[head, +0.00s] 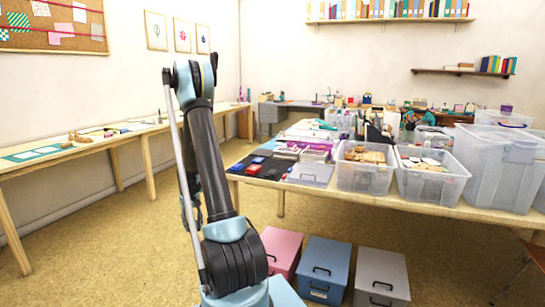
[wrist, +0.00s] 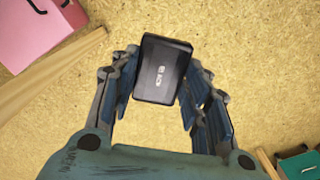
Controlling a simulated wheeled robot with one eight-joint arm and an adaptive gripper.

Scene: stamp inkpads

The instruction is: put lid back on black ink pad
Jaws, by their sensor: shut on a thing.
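The piece is held between the fingers above the bare floor, slightly tilted in the wrist view.
The work table (head: 420,208) also carries clear bins, one with wooden pieces (head: 365,178). Pink (head: 281,250), blue (head: 323,270) and grey (head: 381,277) boxes stand on the floor below it. A long wooden bench (head: 60,163) runs along the left wall. Open floor lies between.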

